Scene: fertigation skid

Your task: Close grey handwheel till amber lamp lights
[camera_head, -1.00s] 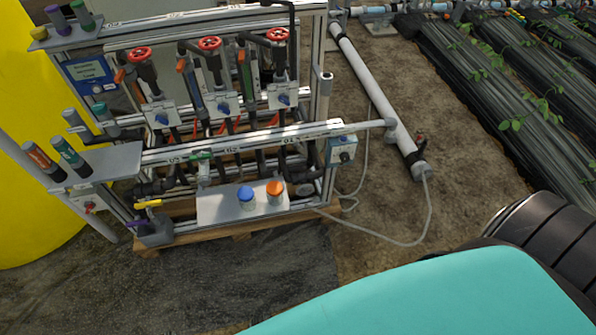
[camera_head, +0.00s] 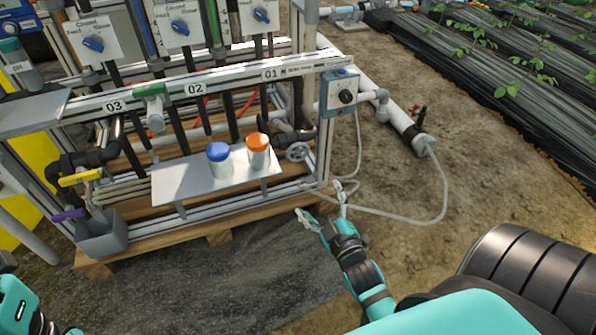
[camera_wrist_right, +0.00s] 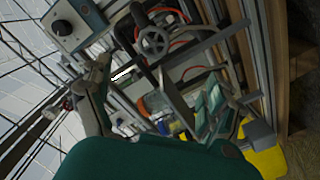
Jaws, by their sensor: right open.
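I cannot make out a lit amber lamp. Part of my left arm shows at the lower left; its gripper is out of view.
A shelf (camera_head: 175,185) holds a blue-capped jar (camera_head: 219,160) and an orange-capped jar (camera_head: 258,152). A hose (camera_head: 400,219) loops over the soil. The ground before the pallet (camera_head: 150,257) is clear.

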